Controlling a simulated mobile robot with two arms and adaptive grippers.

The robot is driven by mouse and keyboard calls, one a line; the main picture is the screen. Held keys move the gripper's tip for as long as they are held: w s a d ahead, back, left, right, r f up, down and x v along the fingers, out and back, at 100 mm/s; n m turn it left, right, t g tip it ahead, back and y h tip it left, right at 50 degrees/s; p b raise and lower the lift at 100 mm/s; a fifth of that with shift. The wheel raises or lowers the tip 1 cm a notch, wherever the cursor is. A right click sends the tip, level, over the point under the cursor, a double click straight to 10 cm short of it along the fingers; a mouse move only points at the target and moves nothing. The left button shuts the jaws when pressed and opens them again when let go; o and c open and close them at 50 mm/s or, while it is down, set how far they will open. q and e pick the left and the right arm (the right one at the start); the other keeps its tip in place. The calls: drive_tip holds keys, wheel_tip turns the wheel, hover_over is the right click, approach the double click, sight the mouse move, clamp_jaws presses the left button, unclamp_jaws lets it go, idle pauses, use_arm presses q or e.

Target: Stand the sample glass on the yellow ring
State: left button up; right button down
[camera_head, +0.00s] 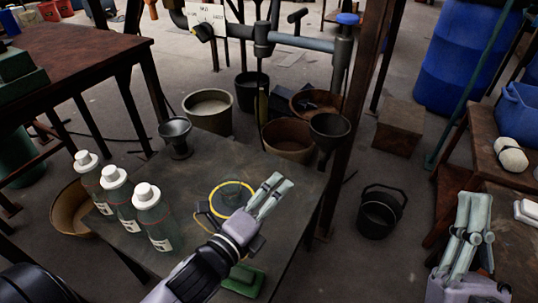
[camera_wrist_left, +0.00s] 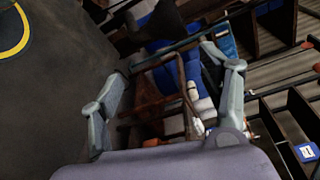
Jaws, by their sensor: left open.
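The yellow ring (camera_head: 232,182) lies on the dark table, partly behind my left arm. Its edge also shows as a yellow arc at the upper left of the left wrist view (camera_wrist_left: 24,38). My left gripper (camera_head: 279,182) is just right of the ring, over the table's right part. In the left wrist view its fingers (camera_wrist_left: 165,85) are spread with nothing between them.
Several white-capped bottles (camera_head: 116,195) stand at the table's left. A dark funnel-like vessel (camera_head: 175,135) stands at the back left edge, another (camera_head: 328,130) at the back right. A green block (camera_head: 243,280) lies near the front. A black bucket (camera_head: 380,210) stands on the floor.

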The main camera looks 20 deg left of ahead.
use_arm(q)
drive_tip(key=s+d+r+n+t+h, duration=0.1)
drive_tip(key=s+r+n+t+h, duration=0.1)
drive_tip(key=r+n, duration=0.7)
drive_tip(key=s+d+r+n+t+h, duration=0.2)
drive_tip(key=s+r+n+t, duration=0.2)
drive_tip(key=r+n+t, duration=0.3)
wheel_tip(320, 180, up, 2)
drive_tip(key=n, duration=0.4)
drive_tip(key=shift+r+t, duration=0.25)
drive_tip(key=shift+t, duration=0.05)
